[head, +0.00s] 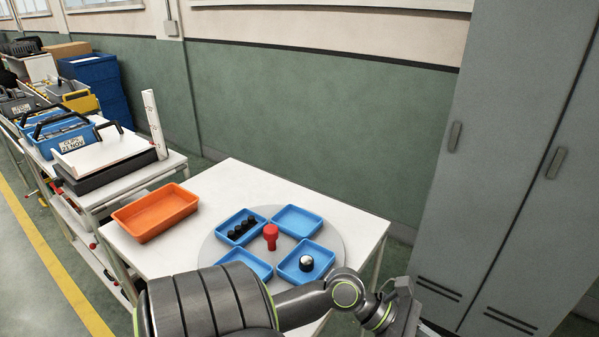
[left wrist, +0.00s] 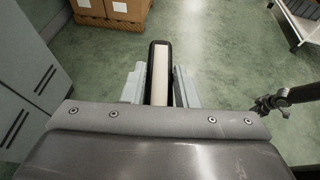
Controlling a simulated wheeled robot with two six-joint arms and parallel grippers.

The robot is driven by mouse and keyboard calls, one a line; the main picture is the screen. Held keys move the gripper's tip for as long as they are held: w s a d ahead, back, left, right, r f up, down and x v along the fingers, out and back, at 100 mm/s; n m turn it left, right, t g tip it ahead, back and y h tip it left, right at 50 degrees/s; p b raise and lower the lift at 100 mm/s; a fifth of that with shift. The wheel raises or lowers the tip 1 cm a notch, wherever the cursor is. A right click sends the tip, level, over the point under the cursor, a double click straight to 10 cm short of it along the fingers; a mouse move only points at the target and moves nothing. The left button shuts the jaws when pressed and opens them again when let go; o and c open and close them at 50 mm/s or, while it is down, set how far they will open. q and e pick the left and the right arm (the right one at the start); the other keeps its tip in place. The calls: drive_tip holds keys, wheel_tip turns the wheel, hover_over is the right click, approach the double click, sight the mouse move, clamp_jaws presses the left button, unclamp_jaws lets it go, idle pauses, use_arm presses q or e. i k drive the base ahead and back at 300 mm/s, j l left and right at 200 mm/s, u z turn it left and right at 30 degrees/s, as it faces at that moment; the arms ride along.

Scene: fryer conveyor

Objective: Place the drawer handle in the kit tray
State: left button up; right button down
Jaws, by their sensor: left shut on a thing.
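My left gripper (head: 405,312) is at the bottom right of the head view, beyond the table's right side and in front of the grey lockers. In the left wrist view the left gripper (left wrist: 160,92) is shut on a long, rounded black piece with a cream middle, apparently the drawer handle (left wrist: 160,70). Nothing but floor shows beneath it there. An empty orange tray (head: 117,215) lies at the table's left. Several blue trays (head: 321,222) sit on a round grey disc. No label shows which one is the kit tray.
One blue tray holds several black knobs (head: 241,229), another a black and pale knob (head: 306,263). A red post (head: 270,236) stands mid-disc. My left arm hides the table's front. Grey lockers (head: 495,150) stand right. Boxes on a pallet (left wrist: 110,10) lie across open floor.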

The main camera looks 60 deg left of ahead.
sight(166, 212)
drive_tip(key=i+u, duration=0.2)
drive_tip(key=u, duration=0.2)
drive_tip(key=i+u, duration=0.2)
drive_tip(key=u, duration=0.2)
drive_tip(key=i+l+u, duration=0.1)
drive_tip(key=u, duration=0.3)
drive_tip(key=i+l+u, duration=0.2)
drive_tip(key=u, duration=0.2)
